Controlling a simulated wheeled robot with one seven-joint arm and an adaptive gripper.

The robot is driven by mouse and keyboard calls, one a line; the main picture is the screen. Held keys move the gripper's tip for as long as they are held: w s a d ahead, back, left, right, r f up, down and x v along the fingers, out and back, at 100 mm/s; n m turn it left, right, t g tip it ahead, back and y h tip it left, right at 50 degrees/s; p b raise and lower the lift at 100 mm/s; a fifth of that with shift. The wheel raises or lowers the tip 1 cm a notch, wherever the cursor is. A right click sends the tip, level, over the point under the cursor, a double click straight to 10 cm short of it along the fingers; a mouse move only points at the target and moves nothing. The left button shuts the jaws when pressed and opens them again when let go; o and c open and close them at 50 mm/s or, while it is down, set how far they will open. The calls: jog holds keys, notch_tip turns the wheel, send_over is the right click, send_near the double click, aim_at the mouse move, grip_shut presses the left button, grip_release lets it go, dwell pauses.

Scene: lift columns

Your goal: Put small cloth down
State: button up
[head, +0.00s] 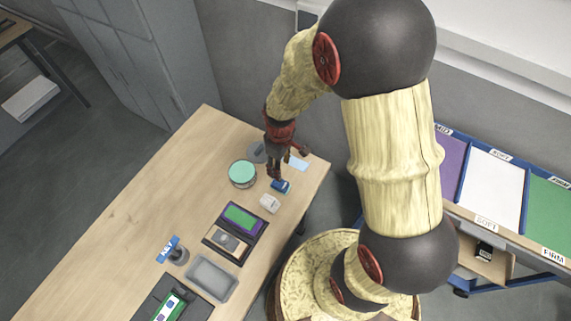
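A small light blue cloth (298,163) shows at the far right corner of the table, just beside my gripper (288,162). My gripper points down over that corner, its two fingers spread apart. The cloth appears flat and lies partly behind the fingers. I see nothing held between the fingers, and the small size hides whether a finger touches the cloth.
The wooden table (130,215) bears a round teal-topped container (242,173), a grey disc (258,152), a blue item (281,186), a white item (270,203) and an empty grey tray (211,278). The table's left part is clear. A blue-framed cart (482,224) stands at right.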

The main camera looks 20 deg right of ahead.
notch_tip(320, 180, up, 11)
jog(key=m+t, duration=0.2)
jog(key=s+r+m+t, duration=0.1)
jog(key=s+r+m, duration=0.1)
jog(key=s+r, duration=0.5)
jog(key=s+r+m+t, duration=0.2)
jog(key=s+r, duration=0.5)
jog(key=r, duration=0.5)
jog(key=shift+r+m+t, duration=0.3)
jog(key=shift+r+m, duration=0.05)
jog(key=shift+m, duration=0.15)
notch_tip(320, 180, down, 12)
jog(key=b, duration=1.2)
jog(key=shift+o, duration=0.3)
jog(key=shift+a+r, duration=0.15)
